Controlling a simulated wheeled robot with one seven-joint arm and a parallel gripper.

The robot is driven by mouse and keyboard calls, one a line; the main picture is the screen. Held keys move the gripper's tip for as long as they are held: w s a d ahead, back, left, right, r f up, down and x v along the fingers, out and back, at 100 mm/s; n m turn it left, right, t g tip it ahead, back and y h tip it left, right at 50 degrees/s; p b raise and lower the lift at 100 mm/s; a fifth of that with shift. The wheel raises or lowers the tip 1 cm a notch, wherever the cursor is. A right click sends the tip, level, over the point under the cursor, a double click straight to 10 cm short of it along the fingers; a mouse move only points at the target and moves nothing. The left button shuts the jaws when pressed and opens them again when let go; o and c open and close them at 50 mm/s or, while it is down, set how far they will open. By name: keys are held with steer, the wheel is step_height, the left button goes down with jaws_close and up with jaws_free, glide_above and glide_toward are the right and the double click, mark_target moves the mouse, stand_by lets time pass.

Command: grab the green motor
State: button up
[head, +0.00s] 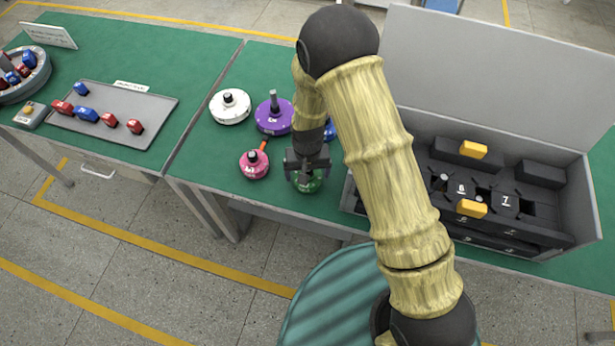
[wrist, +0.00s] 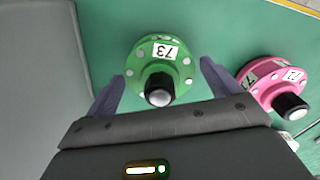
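The green motor (wrist: 165,62) stands on the green table, with a black shaft on top and a white label reading 73. In the wrist view my gripper (wrist: 160,85) is open, with one finger on each side of the green motor and visible gaps between. I cannot tell how far down the fingers reach. In the head view my gripper (head: 306,165) is directly over the green motor (head: 308,183) and hides much of it.
The pink motor (head: 254,164) stands close to the left, with the purple motor (head: 274,115) and white motor (head: 230,107) behind it. A grey case (head: 590,205) with black inserts and yellow parts is to the right. Another table (head: 190,65) holds a tray (head: 160,112) with red and blue parts.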

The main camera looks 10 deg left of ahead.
steer(key=c, duration=1.2)
steer(key=shift+w+r, duration=0.1)
steer(key=shift+r, duration=0.05)
step_height(320, 180, up, 10)
steer(key=shift+f+b, duration=0.1)
steer(key=shift+b, duration=0.7)
